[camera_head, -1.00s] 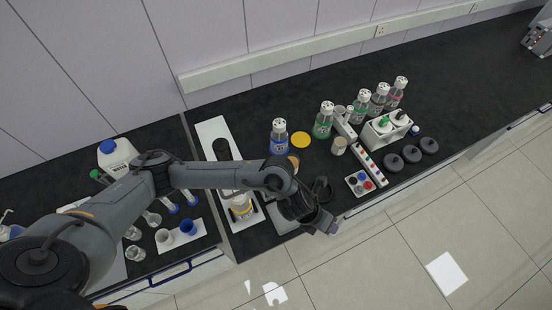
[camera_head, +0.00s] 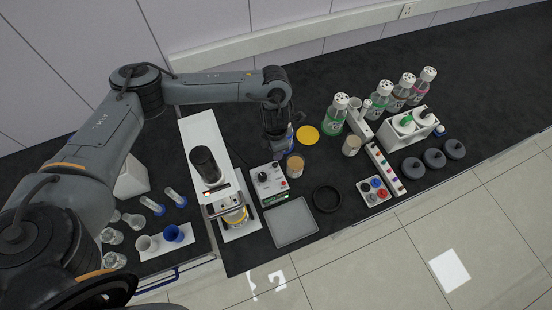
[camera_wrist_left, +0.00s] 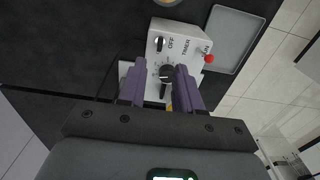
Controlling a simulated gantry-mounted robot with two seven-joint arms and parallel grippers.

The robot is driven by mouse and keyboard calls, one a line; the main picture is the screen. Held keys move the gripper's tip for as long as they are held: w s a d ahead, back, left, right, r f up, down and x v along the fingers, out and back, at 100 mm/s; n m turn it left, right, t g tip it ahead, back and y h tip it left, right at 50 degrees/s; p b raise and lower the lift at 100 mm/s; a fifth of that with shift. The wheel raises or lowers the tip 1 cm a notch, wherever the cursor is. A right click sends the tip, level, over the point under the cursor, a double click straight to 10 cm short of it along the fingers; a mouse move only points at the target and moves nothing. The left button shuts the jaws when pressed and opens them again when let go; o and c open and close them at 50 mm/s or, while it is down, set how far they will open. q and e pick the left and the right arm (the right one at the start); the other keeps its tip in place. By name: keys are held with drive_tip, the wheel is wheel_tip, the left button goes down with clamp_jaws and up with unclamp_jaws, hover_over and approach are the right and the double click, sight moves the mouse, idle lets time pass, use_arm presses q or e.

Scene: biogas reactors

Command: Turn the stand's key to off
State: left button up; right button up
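A white control box (camera_head: 267,189) stands beside the tall white stand (camera_head: 213,145). In the left wrist view the box (camera_wrist_left: 183,45) carries the words OFF, TIMER and RUN. A small dark key-like part (camera_wrist_left: 160,43) sits beside OFF, a black knob (camera_wrist_left: 167,72) is nearer me, and a red knob (camera_wrist_left: 208,58) is at the right edge. My left gripper (camera_head: 277,148) is above the box's far end. In the wrist view its purple fingers (camera_wrist_left: 160,85) are apart, with the black knob showing between them; contact cannot be told. My right gripper is out of view.
A grey tray (camera_head: 291,226) and a black ring (camera_head: 327,198) lie in front of the box. A yellow disc (camera_head: 307,135), a tan-lidded jar (camera_head: 295,163) and a green-liquid bottle (camera_head: 334,118) are to the right. Glassware stands at the left.

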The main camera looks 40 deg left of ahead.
sight(275, 165)
use_arm(q)
wheel_tip(275, 165, down, 8)
drive_tip(key=shift+f+p, duration=0.2)
drive_tip(key=shift+p, duration=0.3)
drive_tip(key=shift+c, duration=0.5)
clamp_jaws()
